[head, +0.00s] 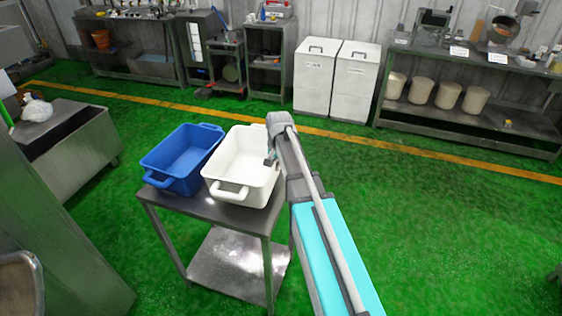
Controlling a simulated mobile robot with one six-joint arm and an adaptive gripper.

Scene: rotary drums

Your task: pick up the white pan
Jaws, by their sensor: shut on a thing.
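The white pan (228,169) is a deep rectangular tub with a loop handle at its near end. It sits on the right half of a small metal table (212,209) and looks level. My arm comes in from the lower right. My gripper (271,160) is at the pan's right side, shut on its right rim. The arm hides part of that rim and the pan's far right corner. I cannot tell whether the pan's bottom is touching the tabletop.
A blue pan (183,156) stands close on the white pan's left. Metal benches (470,115) and white cabinets (316,82) line the back wall. A metal trough (72,150) is at left. The green floor (440,230) at right is clear.

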